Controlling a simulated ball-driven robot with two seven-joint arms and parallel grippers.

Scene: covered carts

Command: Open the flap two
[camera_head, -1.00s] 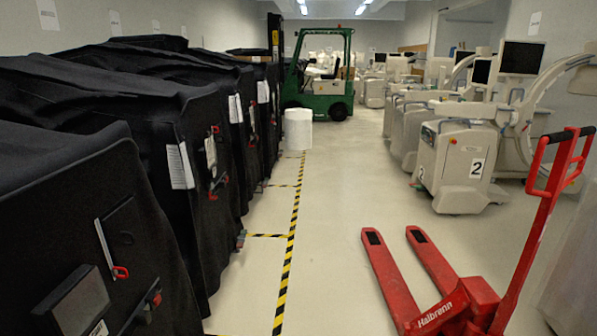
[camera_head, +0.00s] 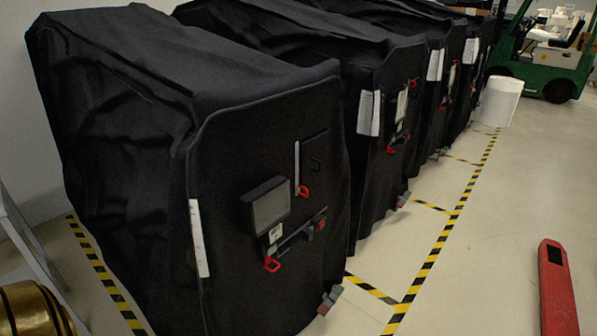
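The nearest black-covered cart (camera_head: 130,140) stands at the left and centre. Its front face carries a grey box with a screen-like panel (camera_head: 266,203). Right of the box is a dark rectangular flap-like panel (camera_head: 315,160) with a light strip and a red ring (camera_head: 303,191) along its left edge. Below the box is a slanted bar (camera_head: 295,236) with another red ring (camera_head: 271,265) at its lower end. I cannot tell from any marking which part is flap two. Neither of my grippers is in view.
More covered carts (camera_head: 375,60) stand in a row behind. Yellow-black floor tape (camera_head: 433,255) runs along their fronts. A white cylinder (camera_head: 499,101) and a green forklift (camera_head: 545,65) are at the back right. A red pallet-jack fork (camera_head: 556,290) lies at the lower right. Floor between is clear.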

